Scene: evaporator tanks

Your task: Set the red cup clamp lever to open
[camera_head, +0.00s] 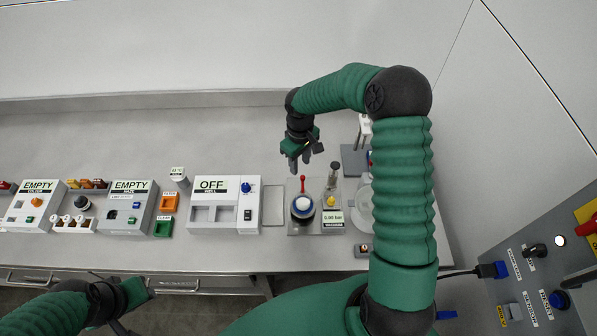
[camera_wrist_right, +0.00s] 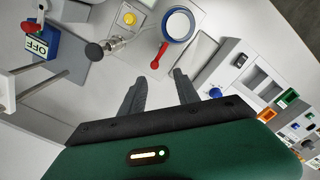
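The red clamp lever (camera_head: 302,184) stands at the far side of a round white cup with a blue ring (camera_head: 303,208), on a grey plate. In the right wrist view the red lever (camera_wrist_right: 159,56) points from the blue-ringed cup (camera_wrist_right: 178,25) towards my fingers. My right gripper (camera_head: 299,164) hangs just beyond the lever, pointing down. In the wrist view its two fingers (camera_wrist_right: 166,78) are apart with nothing between them; the lever tip is close ahead, apparently untouched. My left gripper (camera_head: 130,297) is at the lower left, away from the cup; its fingers are unclear.
A silver valve post (camera_head: 334,175) and a yellow button (camera_head: 332,201) stand right of the cup. The white OFF box (camera_head: 214,205) is to the left. A control panel (camera_head: 535,275) is at the right. The bench behind my right gripper is clear.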

